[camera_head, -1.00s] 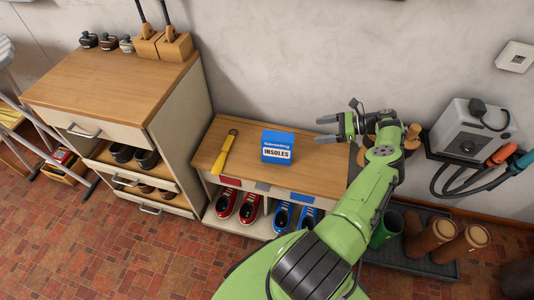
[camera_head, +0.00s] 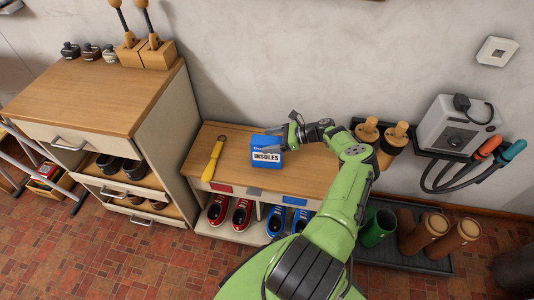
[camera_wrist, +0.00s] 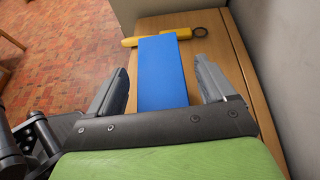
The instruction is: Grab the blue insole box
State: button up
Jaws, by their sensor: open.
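The blue insole box (camera_head: 266,154) stands upright on the low wooden bench, with a white label reading INSOLES on its front. In the wrist view its plain blue face (camera_wrist: 162,75) lies between my two grey fingers, with a gap on each side. My gripper (camera_head: 277,142) is open and reaches in from the right at the box's upper right part. In the wrist view the gripper (camera_wrist: 160,90) has one finger left and one right of the box. I cannot tell whether either finger touches it.
A yellow-handled tool (camera_head: 213,160) lies left of the box on the bench (camera_head: 310,178). The wall (camera_head: 250,60) is close behind. A taller cabinet (camera_head: 90,95) stands left. Red and blue shoes sit below. A grey wall unit (camera_head: 455,125) with hoses hangs right.

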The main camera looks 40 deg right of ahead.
jog(key=c, duration=1.5)
